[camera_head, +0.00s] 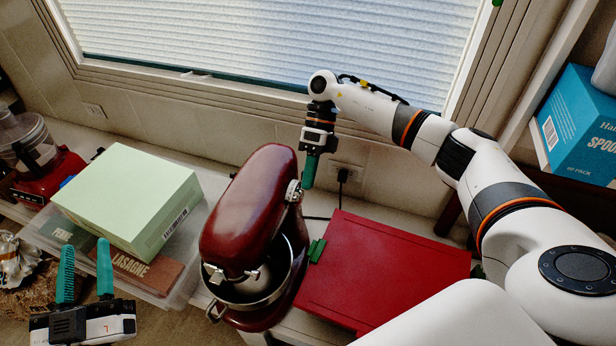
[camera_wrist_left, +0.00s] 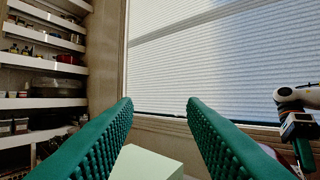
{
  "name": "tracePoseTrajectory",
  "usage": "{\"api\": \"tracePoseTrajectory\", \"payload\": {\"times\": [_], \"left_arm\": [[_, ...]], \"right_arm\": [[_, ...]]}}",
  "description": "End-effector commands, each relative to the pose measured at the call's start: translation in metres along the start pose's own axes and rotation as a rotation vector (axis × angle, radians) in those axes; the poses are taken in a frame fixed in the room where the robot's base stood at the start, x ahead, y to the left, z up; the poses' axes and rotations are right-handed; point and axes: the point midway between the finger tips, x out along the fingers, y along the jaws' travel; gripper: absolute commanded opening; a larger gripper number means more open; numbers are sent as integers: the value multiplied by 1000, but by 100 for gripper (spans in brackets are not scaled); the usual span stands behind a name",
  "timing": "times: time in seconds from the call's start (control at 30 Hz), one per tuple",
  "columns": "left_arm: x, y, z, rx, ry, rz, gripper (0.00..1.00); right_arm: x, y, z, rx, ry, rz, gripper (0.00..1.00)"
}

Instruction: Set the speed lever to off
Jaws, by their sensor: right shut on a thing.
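The dark red stand mixer (camera_head: 245,205) stands on the counter with its head over a metal bowl (camera_head: 262,285). A silver fitting (camera_head: 293,191) sits on the right side of its head. My right gripper (camera_head: 308,186) points down at this side, its green fingers shut beside the fitting, on the speed lever; the lever is too small and covered to make out its setting. My left gripper (camera_head: 86,242) is open and empty at the lower left, apart from the mixer; its two spread fingers also show in the left wrist view (camera_wrist_left: 160,103).
A pale green box (camera_head: 130,195) rests on a clear bin with a lasagne box (camera_head: 145,270), left of the mixer. A red box (camera_head: 385,270) lies right of it. A wall outlet with a black plug (camera_head: 343,174) is behind. A blue box (camera_head: 580,125) sits on the right shelf.

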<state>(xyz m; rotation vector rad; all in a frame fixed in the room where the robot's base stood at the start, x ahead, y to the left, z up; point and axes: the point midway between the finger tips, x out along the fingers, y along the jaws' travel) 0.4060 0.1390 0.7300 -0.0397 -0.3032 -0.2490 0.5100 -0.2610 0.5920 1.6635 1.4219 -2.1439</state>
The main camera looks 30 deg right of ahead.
Motion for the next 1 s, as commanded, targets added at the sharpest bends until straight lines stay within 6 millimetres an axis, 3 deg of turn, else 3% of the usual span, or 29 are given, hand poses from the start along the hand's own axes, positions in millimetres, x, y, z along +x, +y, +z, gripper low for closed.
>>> {"api": "tracePoseTrajectory", "payload": {"times": [0.4, 0.87, 0.9, 1.0], "left_arm": [[-5, -6, 41, -11, -285, -14, 38], [-6, -6, 46, -12, -314, -15, 38], [-6, -6, 46, -12, -314, -15, 38], [-6, -6, 46, -12, -314, -15, 38]], "right_arm": [[-1, 8, 0, -1, 7, -136, 0], [-1, 9, 0, -1, 8, -147, 0], [-1, 9, 0, -1, 8, -147, 19], [-1, 9, 0, -1, 7, -147, 35]]}}
